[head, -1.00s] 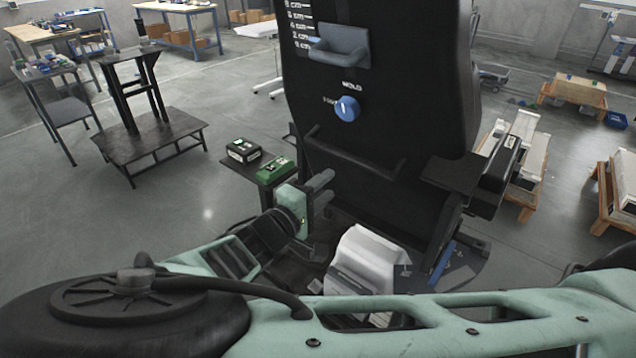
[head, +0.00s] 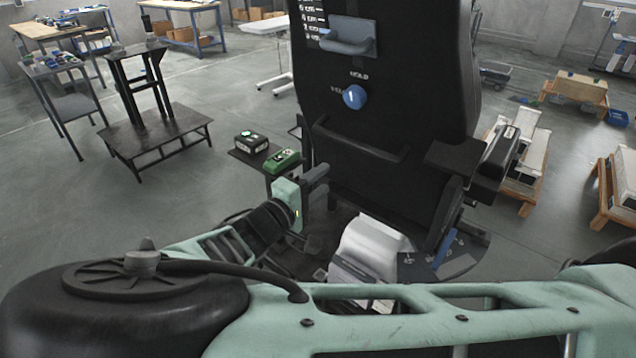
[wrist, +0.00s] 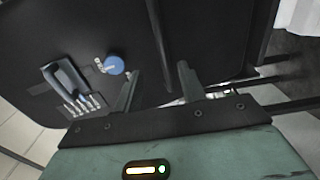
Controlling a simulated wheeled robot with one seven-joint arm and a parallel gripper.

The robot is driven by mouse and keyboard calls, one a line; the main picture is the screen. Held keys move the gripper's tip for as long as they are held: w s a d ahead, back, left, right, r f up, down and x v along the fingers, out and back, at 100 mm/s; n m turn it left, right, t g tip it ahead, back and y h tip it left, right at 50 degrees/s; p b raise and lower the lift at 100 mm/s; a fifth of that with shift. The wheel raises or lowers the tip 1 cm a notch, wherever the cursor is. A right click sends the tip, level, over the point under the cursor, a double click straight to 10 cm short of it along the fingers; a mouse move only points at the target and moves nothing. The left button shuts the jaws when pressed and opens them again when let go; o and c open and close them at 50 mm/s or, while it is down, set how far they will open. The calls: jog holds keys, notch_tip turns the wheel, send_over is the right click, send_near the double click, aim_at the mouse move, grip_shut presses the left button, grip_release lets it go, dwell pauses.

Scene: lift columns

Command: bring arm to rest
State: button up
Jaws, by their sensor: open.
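My gripper (head: 318,186) is in front of the lower left part of a tall black column (head: 400,85). In the wrist view my gripper (wrist: 158,88) shows two fingers spread apart with nothing between them. The column's panel fills most of that view behind the fingers. A blue knob (head: 354,97) sits on the column, and it also shows in the wrist view (wrist: 115,65) left of the fingers. A grey-blue handle (head: 347,38) with a marked scale is above the knob. A black bar (head: 360,140) is below the knob, to the upper right of my gripper.
A small dark shelf left of my gripper holds a black box (head: 251,142) and a green box (head: 285,160). A white object (head: 368,252) stands low by the column's base. A dark stand (head: 150,130) is at left. Open floor lies between stand and shelf.

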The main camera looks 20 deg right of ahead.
jog(key=s+d+f+m+g+y, duration=0.1)
jog(key=s+d+f+g+y, duration=0.15)
jog(key=s+g, duration=0.3)
jog(key=s+d+f+g+y, duration=0.1)
jog(key=s+f+g+y, duration=0.3)
jog(key=s, duration=0.3)
jog(key=s+a+r+n+y+b, duration=0.1)
jog(key=s+a+r+y, duration=0.2)
jog(key=s+r, duration=0.3)
jog(key=s+a+r+n+y+b, duration=0.1)
jog(key=s+a+r+y, duration=0.2)
jog(key=s+r+y, duration=0.3)
jog(key=shift+s+r, duration=0.15)
jog(key=shift+s, duration=0.95)
